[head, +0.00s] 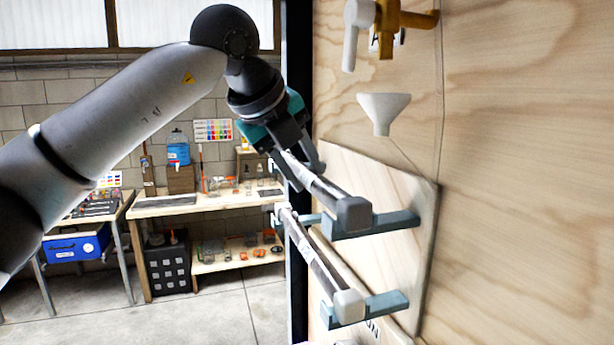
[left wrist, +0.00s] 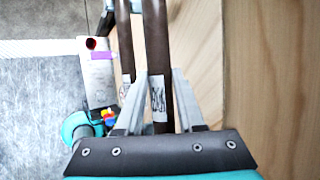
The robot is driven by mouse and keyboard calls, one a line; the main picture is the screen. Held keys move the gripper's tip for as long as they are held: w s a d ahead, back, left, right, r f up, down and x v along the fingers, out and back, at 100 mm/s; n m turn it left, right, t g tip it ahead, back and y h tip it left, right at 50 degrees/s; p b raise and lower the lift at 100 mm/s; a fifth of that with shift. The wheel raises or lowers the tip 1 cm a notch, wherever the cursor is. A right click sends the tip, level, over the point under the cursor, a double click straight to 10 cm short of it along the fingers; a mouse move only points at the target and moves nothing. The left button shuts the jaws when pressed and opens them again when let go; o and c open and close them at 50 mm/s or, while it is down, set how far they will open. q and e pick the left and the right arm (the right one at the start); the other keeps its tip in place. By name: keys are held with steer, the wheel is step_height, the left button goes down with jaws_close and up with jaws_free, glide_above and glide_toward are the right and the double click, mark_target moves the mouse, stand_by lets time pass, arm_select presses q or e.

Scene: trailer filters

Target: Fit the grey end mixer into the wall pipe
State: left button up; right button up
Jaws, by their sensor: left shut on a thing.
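The grey end mixer (head: 325,188) is a long tube with a dark grey end cap. It is at the upper blue-grey bracket (head: 400,219) on the plywood wall. I cannot tell whether it rests on the bracket or is just above it. My left gripper (head: 300,168) is shut on its far part. In the left wrist view, the brown tube (left wrist: 155,40) with a printed label runs between the fingers (left wrist: 159,76). A brass pipe fitting (head: 387,42) with a white handle is on the wall at the top; I cannot see its opening clearly. My right gripper is out of view.
A second tube with a light end cap (head: 349,304) lies on the lower bracket (head: 390,304). A white funnel (head: 383,108) is on the wall above the brackets. A workbench (head: 200,203) with small items stands at the back left. Bare plywood is on the right.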

arm_select(q)
jaws_close()
steer(key=shift+a+r, duration=0.1)
steer(key=shift+r, duration=0.1)
stand_by(0.3)
